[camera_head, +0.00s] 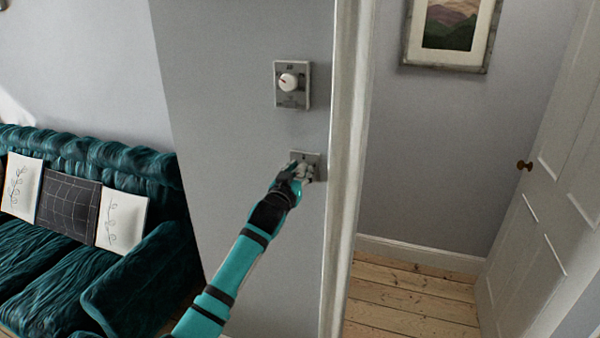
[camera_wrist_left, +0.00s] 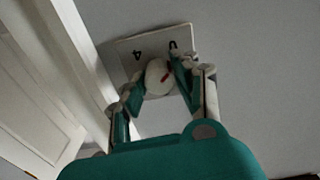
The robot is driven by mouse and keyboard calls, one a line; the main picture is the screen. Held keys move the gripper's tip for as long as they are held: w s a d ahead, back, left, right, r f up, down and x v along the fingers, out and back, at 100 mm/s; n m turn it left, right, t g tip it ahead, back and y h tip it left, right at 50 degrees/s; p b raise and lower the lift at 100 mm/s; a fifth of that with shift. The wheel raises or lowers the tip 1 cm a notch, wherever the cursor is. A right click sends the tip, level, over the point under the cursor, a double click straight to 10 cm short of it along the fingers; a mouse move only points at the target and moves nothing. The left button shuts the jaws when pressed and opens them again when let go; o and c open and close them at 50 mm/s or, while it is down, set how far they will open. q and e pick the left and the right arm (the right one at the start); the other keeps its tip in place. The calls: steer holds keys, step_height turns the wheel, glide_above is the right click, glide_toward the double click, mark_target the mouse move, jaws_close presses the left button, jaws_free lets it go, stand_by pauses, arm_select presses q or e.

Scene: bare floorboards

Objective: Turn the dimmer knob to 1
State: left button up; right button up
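The lower dimmer plate (camera_head: 309,157) is on the grey wall near the door frame. My left gripper (camera_head: 296,172) is at it and hides most of its knob in the head view. My right gripper is not in view.
A second plate with a white knob (camera_head: 288,82) is higher on the same wall. The door frame (camera_head: 344,200) stands just to the right, and a white door (camera_head: 535,170) is beyond it. A teal sofa (camera_head: 140,275) is at the left.

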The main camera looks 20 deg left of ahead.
arm_select(q)
jaws_close()
steer(key=m, duration=0.4)
steer(key=shift+m, duration=0.4)
steer(key=m+p, duration=0.1)
steer(key=m, duration=0.2)
steer(key=shift+m, duration=2.1)
steer(key=shift+p, duration=0.3)
steer(key=o, duration=0.8)
jaws_free()
steer(key=shift+d, duration=0.1)
